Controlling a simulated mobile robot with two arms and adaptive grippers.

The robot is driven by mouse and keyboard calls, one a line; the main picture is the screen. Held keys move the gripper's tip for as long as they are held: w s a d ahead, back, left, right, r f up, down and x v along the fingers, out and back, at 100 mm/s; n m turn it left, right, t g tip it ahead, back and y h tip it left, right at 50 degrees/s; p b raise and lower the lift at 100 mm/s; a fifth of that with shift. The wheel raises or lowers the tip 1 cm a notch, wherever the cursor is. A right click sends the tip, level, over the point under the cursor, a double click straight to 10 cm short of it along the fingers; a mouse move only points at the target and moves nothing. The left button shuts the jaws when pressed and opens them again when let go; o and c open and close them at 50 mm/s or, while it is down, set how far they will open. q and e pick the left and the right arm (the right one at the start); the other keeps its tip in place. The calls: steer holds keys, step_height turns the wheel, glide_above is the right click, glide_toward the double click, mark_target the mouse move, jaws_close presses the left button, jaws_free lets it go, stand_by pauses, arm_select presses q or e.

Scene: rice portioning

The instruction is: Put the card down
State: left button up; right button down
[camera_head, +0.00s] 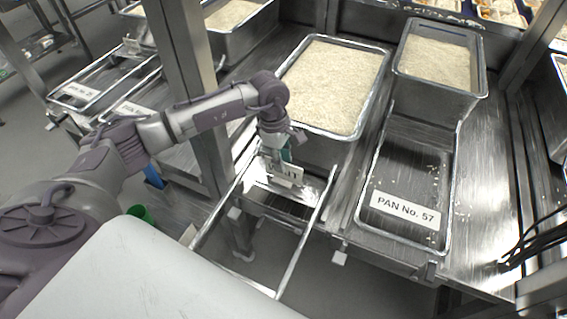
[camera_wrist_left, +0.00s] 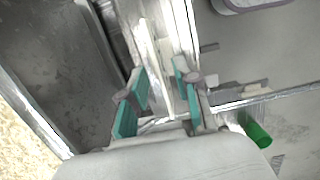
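A small white card (camera_head: 286,173) with dark print shows in the head view, tilted at the front of the metal tray frame before the large rice pan. My left gripper (camera_head: 284,154) is right at the card, its fingers just behind and above it. In the left wrist view the teal finger pads of this gripper (camera_wrist_left: 160,92) stand apart. A pale, narrow strip, seen nearly edge-on, runs between them; it may be the card. No pad clearly presses on it. My right gripper is not in view.
A large rice pan (camera_head: 381,76) stands behind the gripper, and another rice pan (camera_head: 484,78) stands to its right. An empty pan frame labelled PAN No. 57 (camera_head: 449,200) lies at right.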

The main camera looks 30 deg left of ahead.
arm_select(q)
step_height(320, 180, up, 10)
steer(key=a+b, duration=0.1)
steer(key=shift+a+b, duration=0.25)
steer(key=shift+b, duration=0.1)
